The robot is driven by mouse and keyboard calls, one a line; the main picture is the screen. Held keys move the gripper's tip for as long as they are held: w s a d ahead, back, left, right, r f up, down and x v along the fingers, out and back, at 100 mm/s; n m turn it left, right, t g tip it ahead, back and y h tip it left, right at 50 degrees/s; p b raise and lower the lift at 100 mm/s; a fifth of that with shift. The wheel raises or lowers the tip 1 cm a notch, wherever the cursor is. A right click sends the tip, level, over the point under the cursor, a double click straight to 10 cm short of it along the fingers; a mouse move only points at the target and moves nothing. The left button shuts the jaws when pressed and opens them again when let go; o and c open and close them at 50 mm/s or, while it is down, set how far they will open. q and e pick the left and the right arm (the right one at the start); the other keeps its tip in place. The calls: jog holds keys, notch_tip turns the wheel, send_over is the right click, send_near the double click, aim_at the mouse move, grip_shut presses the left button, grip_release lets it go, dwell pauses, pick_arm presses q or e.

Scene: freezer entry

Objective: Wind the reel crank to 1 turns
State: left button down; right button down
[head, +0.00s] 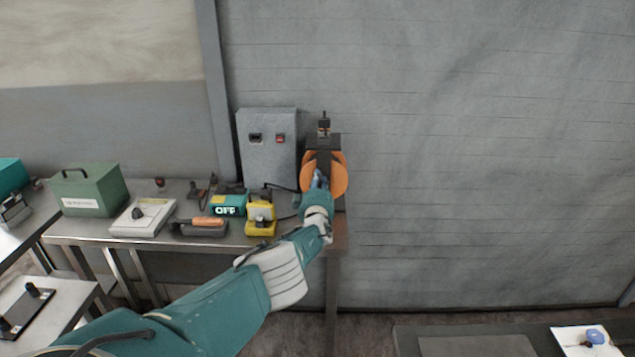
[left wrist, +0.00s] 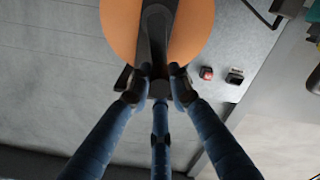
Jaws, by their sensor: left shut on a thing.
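The reel (head: 339,174) is an orange disc on a dark stand at the right end of the back table. In the left wrist view the orange reel (left wrist: 192,30) fills the top, with a dark crank arm (left wrist: 157,40) across it. My left gripper (head: 319,180) reaches the reel's front. In the left wrist view its blue fingers (left wrist: 159,88) close around the dark knob at the crank's lower end. The gripper hides most of the crank in the head view. My right gripper is not in view.
A grey control box (head: 268,150) with a red switch stands left of the reel. A yellow device (head: 261,216), a teal unit reading OFF (head: 228,204) and a green box (head: 89,190) share the table (head: 160,240). Bare wall is right of the reel.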

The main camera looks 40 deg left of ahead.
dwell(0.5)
pick_arm(q)
jog(key=c, duration=1.6)
grip_release()
